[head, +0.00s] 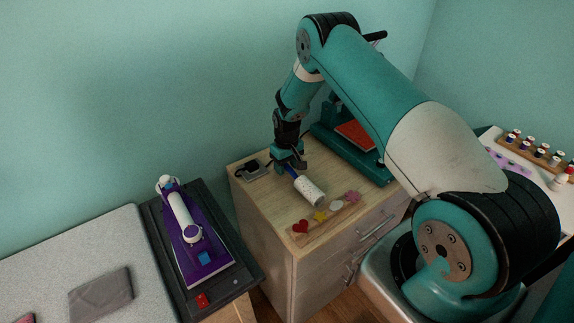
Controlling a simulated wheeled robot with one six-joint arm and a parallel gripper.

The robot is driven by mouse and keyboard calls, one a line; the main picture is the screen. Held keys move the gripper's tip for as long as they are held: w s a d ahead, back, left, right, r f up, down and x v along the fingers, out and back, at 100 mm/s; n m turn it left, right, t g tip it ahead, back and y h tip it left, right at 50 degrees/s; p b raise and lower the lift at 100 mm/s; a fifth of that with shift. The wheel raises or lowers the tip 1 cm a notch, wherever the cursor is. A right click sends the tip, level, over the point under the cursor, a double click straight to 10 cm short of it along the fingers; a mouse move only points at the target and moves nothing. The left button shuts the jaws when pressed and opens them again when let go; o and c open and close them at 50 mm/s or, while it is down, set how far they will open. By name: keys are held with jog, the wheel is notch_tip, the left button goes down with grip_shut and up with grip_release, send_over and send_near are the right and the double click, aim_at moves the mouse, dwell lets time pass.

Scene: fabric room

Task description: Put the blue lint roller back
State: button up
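The lint roller (310,190) has a white speckled cylinder and a blue handle. It is over the top of the wooden cabinet (262,205), its cylinder end toward the lower right. My gripper (289,168) points down at the handle end, and its fingers hide part of the handle. I cannot tell whether the fingers are closed on the handle, or whether the roller rests on the cabinet top. A small dark holder or stand (253,170) is on the cabinet top, left of my gripper; its details are too small to make out.
A teal press (378,170) stands behind right. Thread spools (541,150) are at far right.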

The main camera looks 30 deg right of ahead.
aim_at(287, 164)
notch_tip(287, 164, up, 12)
jog(key=b, duration=0.2)
jog(key=s+a+r+n+y, duration=0.1)
jog(key=s+a+r, duration=0.4)
jog(key=a+r, duration=0.25)
jog(key=s+a+r+n+y, duration=0.1)
jog(key=s+a+r+n, duration=0.1)
jog(key=s+a+r, duration=0.45)
jog(key=s+a+r+n, duration=0.1)
jog(key=s+a+r, duration=0.2)
jog(key=s, duration=0.4)
jog(key=s+a+r+n+y, duration=0.1)
jog(key=s+a+r, duration=0.1)
jog(key=s, duration=0.6)
jog(key=s+a+r+n+y, duration=0.1)
jog(key=s+a+r, duration=0.2)
jog(key=s, duration=0.4)
jog(key=shift+s+a+r+n, duration=0.3)
jog(key=shift+s+a, duration=0.05)
jog(key=shift+a, duration=0.55)
